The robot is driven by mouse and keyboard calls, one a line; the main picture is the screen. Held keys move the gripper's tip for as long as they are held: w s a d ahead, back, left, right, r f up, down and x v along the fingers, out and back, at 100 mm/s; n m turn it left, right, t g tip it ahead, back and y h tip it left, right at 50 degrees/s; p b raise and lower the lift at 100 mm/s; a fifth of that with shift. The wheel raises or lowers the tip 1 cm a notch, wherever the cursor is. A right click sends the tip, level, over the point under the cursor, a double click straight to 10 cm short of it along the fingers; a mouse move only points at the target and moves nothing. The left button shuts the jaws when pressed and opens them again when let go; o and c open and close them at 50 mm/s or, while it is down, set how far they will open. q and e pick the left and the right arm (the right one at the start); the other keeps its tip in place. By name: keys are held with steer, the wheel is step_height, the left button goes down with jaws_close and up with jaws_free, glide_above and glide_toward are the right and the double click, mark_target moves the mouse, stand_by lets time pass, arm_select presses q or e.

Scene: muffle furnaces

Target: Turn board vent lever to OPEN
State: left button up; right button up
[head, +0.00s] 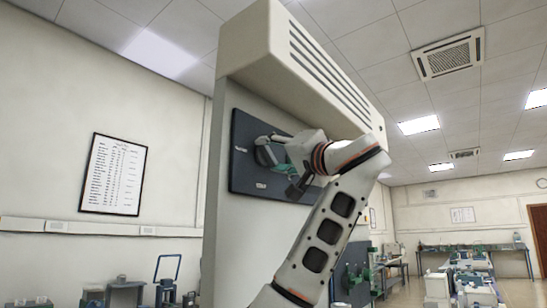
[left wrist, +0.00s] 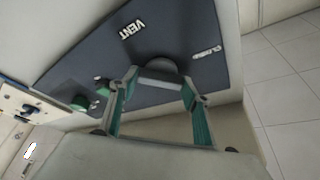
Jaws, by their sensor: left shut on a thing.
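The dark blue vent board (head: 245,176) is mounted on the side of a tall grey and cream cabinet. In the left wrist view the board (left wrist: 105,48) carries the words VENT and CLOSED. A grey round hub (left wrist: 160,63) sits near the CLOSED label, with the pale vent lever (left wrist: 160,78) in front of it. My left gripper (head: 267,152) is at the board; its teal fingers (left wrist: 161,87) are shut on the lever from both sides. In the head view the gripper hides most of the lever. My right gripper is not in view.
A green fitting (left wrist: 80,102) on the board lies close beside the fingers. The slotted cream hood (head: 300,65) overhangs the board. A framed chart (head: 114,174) hangs on the left wall. Benches with equipment (head: 465,262) stand far right.

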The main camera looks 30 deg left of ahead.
arm_select(q)
steer(key=m+h+p, duration=0.1)
steer(key=m, duration=0.2)
steer(key=m+t+h+p, duration=0.1)
steer(key=m, duration=0.2)
steer(key=shift+r+m+h, duration=0.2)
steer(key=shift+m+h, duration=0.1)
steer(key=shift+h, duration=0.1)
steer(key=shift+m+h+p, duration=0.4)
steer(key=shift+m+p, duration=0.35)
steer(key=shift+m, duration=0.35)
steer(key=shift+m+h+p, duration=0.3)
steer(key=shift+m+p, duration=0.15)
steer(key=shift+m, duration=0.35)
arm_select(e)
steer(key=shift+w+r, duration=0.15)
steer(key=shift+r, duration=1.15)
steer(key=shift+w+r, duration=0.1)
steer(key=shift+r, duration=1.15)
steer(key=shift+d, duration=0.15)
arm_select(q)
steer(key=o, duration=1.1)
